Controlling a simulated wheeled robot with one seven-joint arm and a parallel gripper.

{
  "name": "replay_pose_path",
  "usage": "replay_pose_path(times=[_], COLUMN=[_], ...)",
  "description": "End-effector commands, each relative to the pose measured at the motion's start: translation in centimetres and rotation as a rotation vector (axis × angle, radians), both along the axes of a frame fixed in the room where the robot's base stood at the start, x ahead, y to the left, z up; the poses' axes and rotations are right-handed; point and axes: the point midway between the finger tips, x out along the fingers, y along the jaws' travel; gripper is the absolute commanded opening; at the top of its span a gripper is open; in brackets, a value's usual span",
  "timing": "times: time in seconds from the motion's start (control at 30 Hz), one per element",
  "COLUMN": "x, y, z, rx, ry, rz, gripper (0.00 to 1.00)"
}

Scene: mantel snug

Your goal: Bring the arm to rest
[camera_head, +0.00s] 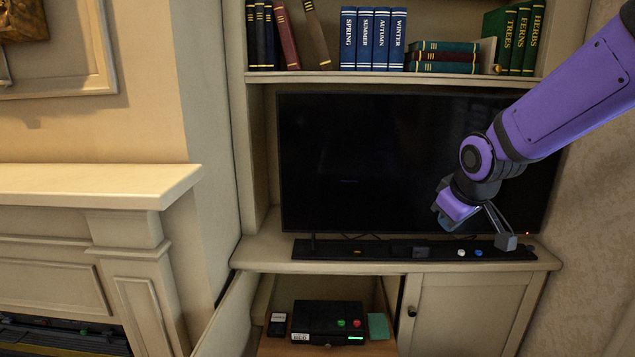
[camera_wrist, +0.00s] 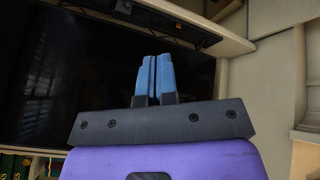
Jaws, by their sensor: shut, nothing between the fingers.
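My gripper (camera_head: 437,213) is at the end of my purple arm, raised in front of the dark television (camera_head: 360,160) on the right side of the head view. In the wrist view my gripper (camera_wrist: 152,62) shows its two blue fingers side by side, shut with nothing held. The fingers point toward the shelf under the television. The head view does not show clearly how far the fingertips are from the screen.
A black soundbar (camera_head: 370,250) lies below the television. The lower left cabinet door (camera_head: 228,318) stands open, showing a black box (camera_head: 327,319) with red and green buttons. The right door (camera_head: 462,315) is closed. A mantel (camera_head: 100,185) juts out at left. Books fill the upper shelf.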

Motion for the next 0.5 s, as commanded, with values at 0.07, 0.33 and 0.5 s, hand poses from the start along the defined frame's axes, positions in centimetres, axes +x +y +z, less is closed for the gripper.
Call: replay_pose_path(times=[0.07, 0.33, 0.5], x=[-2.2, -9.9, -15.1], y=[-0.8, -2.9, -3.8], z=[1.9, 6.1, 7.7], rx=[0.017, 0.088, 0.137], ry=[-0.001, 0.019, 0.032], rz=[-0.047, -0.205, -0.300], gripper=[0.00, 0.00, 0.00])
